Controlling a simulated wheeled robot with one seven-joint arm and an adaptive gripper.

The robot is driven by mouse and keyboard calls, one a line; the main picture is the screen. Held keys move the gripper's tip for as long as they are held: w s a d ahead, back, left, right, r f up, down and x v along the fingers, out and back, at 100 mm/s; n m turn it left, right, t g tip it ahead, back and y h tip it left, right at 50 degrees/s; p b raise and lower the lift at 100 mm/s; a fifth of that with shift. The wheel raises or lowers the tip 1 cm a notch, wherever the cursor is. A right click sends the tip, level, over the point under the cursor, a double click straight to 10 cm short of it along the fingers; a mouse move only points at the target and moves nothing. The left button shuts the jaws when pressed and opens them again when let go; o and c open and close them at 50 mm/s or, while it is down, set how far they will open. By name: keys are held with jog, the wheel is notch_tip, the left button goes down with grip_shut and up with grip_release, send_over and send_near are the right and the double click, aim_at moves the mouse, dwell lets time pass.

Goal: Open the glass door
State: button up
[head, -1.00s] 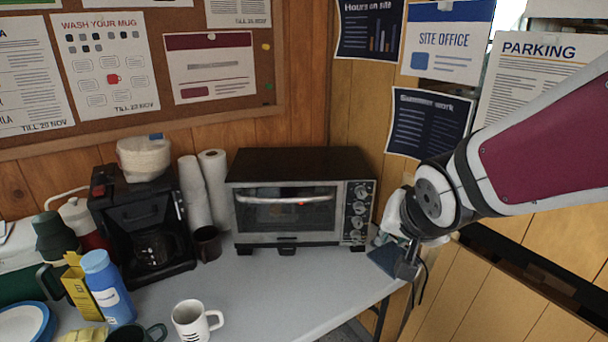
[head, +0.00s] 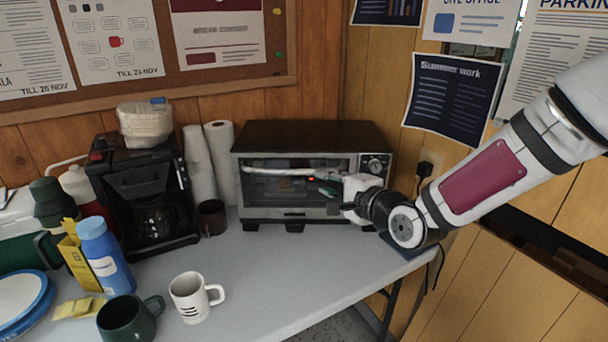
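The toaster oven (head: 310,138) stands against the back wall on the table. Its glass door (head: 270,190) looks shut, with a pale bar handle (head: 268,171) along the top. My gripper (head: 322,184) is in front of the right part of the door, close to the right end of the handle. I cannot tell whether it touches the handle, and its fingers are too small and turned to show if they are open or shut. My arm and gripper hide the lower knobs and the door's right edge.
A coffee maker (head: 145,205), paper rolls (head: 222,165) and a dark mug (head: 211,218) stand left of the oven. A white mug (head: 190,298), green mug (head: 128,322) and blue bottle (head: 106,260) are at the front left. The table (head: 300,270) before the oven is clear.

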aim_at(304, 173)
jog(key=b+x, duration=0.2)
jog(key=x, duration=1)
jog(key=shift+c, duration=0.6)
jog(key=shift+d, duration=0.1)
grip_shut()
